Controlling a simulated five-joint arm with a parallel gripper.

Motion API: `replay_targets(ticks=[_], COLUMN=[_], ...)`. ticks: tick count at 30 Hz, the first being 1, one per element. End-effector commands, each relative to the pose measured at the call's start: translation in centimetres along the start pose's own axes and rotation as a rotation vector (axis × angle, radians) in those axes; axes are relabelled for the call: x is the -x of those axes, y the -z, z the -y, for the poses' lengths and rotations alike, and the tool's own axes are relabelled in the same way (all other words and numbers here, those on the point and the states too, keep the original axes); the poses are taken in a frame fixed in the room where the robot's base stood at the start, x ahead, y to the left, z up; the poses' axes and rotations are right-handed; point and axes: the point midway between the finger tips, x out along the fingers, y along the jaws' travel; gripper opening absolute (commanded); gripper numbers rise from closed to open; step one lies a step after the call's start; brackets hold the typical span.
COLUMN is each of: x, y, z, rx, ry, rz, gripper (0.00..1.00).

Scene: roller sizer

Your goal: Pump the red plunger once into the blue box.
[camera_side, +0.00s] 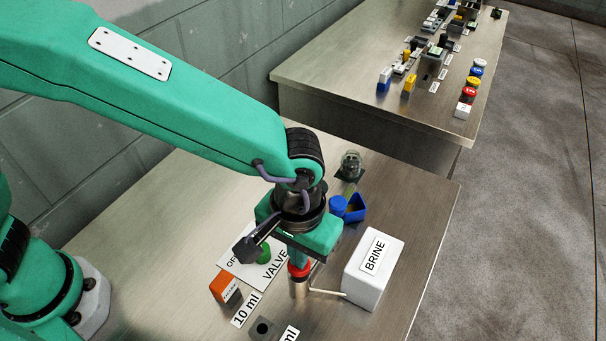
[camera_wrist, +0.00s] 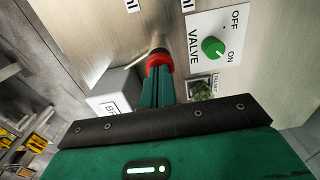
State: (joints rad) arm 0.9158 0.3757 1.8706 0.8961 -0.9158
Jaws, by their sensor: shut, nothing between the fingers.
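The red plunger (camera_side: 299,271) caps an upright metal cylinder (camera_side: 299,289) beside the white BRINE box. My gripper (camera_side: 298,262) is shut and empty, pointing down with its fingertips right over the plunger. In the wrist view the shut green fingers (camera_wrist: 157,78) overlap the red plunger top (camera_wrist: 158,59); they look to be touching it, but I cannot be sure. The blue box (camera_side: 356,209) stands behind my gripper in the side view, with a round blue piece (camera_side: 338,205) at its left. The wrist view does not clearly show the blue box.
The white BRINE box (camera_side: 372,270) stands right of the cylinder, with a thin pale tube between them. A VALVE plate with a green knob (camera_wrist: 212,47) lies left. An orange block (camera_side: 225,288) and a 10 ml label (camera_side: 246,310) are in front. A glass item (camera_side: 351,164) stands behind.

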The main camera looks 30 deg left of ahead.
Motion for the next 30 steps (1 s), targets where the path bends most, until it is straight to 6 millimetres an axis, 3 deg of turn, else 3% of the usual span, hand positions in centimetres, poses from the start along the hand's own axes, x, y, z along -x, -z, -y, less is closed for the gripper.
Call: replay_targets(ticks=[15,30], x=[2.2,2.5], y=[0.0,0.0], z=[0.0,0.0], rx=[0.0,0.0], ry=[-0.001,-0.001], rz=[0.0,-0.001], gripper=[0.0,0.0])
